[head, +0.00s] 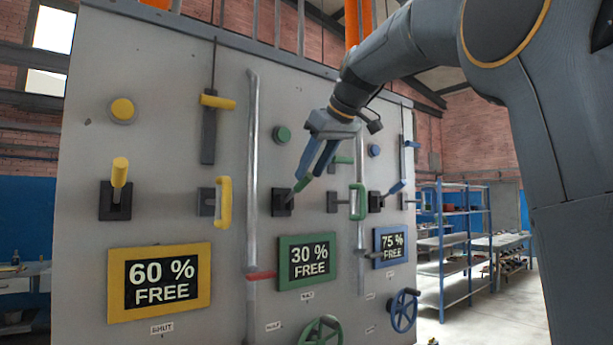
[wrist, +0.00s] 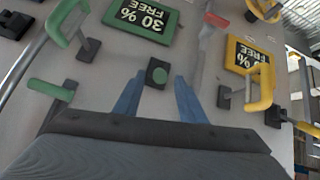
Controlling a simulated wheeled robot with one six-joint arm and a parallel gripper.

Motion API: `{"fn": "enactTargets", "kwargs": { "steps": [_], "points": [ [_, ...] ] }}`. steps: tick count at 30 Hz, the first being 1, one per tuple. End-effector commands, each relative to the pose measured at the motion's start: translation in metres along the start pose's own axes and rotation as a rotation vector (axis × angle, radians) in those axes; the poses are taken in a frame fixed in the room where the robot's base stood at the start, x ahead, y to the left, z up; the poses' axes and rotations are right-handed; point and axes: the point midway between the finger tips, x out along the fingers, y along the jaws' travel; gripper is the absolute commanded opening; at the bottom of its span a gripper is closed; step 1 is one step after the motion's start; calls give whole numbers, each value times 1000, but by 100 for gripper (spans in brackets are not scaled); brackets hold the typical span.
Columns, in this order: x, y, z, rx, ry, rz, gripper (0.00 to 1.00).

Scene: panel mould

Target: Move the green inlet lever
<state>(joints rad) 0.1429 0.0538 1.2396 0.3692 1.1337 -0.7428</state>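The green lever (head: 303,183) sticks out of a dark square base on the panel, above the green-framed "30 % FREE" sign (head: 308,261). No contact is visible.
A green D-handle (head: 358,201) and a green T-handle (head: 342,160) sit right of the lever. A metal pipe (head: 251,180) runs vertically to its left. A green button (head: 282,134) is above, and a green wheel (head: 320,331) below the sign.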

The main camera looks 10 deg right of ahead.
Motion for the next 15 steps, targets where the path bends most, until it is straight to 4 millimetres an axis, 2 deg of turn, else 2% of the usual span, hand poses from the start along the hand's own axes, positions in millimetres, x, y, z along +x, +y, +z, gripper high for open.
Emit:
{"fn": "enactTargets", "kwargs": {
  "steps": [6,15],
  "points": [
    [29,0,0,2,-2,0,37],
    [41,2,2,3,-1,3,37]
  ]
}}
